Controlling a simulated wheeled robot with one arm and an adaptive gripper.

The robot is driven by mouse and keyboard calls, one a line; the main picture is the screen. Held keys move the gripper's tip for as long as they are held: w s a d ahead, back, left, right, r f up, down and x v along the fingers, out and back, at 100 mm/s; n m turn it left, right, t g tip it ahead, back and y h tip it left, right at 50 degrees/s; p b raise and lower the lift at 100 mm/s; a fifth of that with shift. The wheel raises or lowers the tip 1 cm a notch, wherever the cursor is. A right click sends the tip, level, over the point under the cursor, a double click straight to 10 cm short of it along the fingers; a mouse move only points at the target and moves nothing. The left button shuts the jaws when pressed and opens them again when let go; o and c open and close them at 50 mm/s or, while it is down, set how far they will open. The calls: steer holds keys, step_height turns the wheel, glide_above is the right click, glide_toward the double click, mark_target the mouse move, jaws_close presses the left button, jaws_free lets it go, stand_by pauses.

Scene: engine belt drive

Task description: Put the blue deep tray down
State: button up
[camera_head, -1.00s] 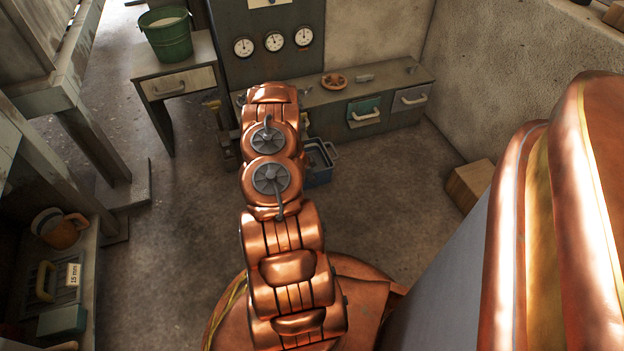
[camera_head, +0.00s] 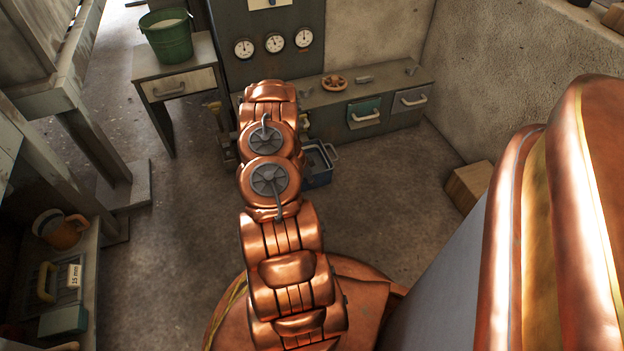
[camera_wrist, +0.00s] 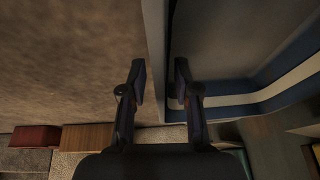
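The blue deep tray (camera_head: 318,180) is partly hidden behind my arm in the head view, low in front of the bench. I cannot tell surely whether its base touches the floor. In the wrist view the tray (camera_wrist: 245,108) fills the right side, with dark inner walls and a pale stripe. My gripper (camera_wrist: 160,77) has its two fingers apart, on either side of the tray's near wall edge. A gap shows between the wall and the right finger. My gripper is hidden behind my arm in the head view.
A low bench (camera_head: 385,86) with drawers stands behind the tray. A green bucket (camera_head: 167,40) is on a small table at the back left. The floor (camera_head: 390,190) right of the tray is clear.

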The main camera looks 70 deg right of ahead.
steer(key=p+v, duration=0.3)
steer(key=v, duration=0.7)
steer(key=shift+r, duration=0.35)
